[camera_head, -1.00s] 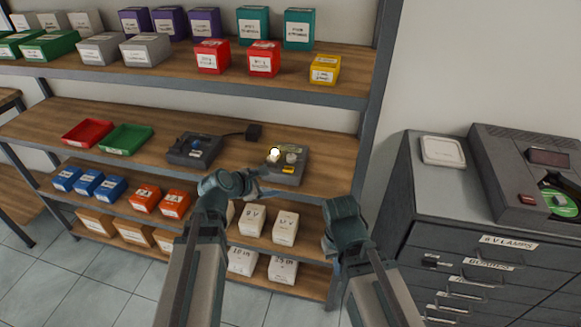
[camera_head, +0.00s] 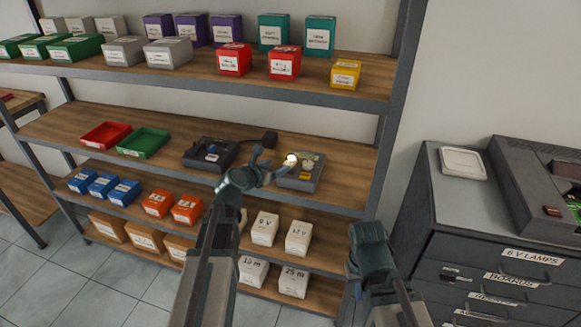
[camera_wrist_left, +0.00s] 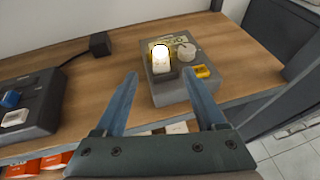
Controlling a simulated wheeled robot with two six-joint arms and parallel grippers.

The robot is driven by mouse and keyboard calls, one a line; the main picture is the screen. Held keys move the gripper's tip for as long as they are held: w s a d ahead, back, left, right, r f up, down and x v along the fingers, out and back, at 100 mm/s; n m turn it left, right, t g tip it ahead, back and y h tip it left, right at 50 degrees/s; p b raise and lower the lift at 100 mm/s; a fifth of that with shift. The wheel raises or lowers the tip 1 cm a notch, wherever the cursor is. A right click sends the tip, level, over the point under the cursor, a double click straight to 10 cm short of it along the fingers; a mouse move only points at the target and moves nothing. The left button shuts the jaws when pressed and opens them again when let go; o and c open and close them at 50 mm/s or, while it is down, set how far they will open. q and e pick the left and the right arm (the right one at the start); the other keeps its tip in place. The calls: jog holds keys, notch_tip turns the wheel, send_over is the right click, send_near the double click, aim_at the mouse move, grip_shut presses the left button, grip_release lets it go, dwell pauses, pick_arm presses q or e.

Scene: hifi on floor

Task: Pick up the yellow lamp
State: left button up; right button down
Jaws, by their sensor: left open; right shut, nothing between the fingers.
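A lit lamp (camera_head: 291,159) glows pale yellow-white on top of a grey device (camera_head: 302,182) on the middle shelf. In the left wrist view the lamp (camera_wrist_left: 160,60) stands upright on the grey device (camera_wrist_left: 172,94), beside a round pale knob (camera_wrist_left: 186,52) and a small yellow part (camera_wrist_left: 203,71). My left gripper (camera_head: 272,163) is open and empty at the front of this device. In its wrist view the two fingers (camera_wrist_left: 160,76) spread either side of the lamp, not touching it. My right gripper (camera_head: 368,236) is shut and empty, low in front of the shelf's right post; its fingers are mostly hidden.
A dark device (camera_head: 210,153) with a black plug block (camera_head: 270,137) stands left of the grey device. Red (camera_head: 104,135) and green (camera_head: 143,142) trays lie further left. The upper shelf edge (camera_head: 200,80) runs above. A drawer cabinet (camera_head: 500,260) stands at right.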

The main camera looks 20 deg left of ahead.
aim_at(289, 162)
pick_arm(q)
jog(key=shift+f+b+x, duration=0.15)
jog(key=shift+b+x, duration=0.65)
jog(key=shift+x, duration=1.2)
jog(key=shift+f+b+x, duration=0.15)
jog(key=shift+b+x, duration=0.6)
jog(key=shift+x, duration=1.25)
jog(key=shift+s, duration=0.2)
grip_shut()
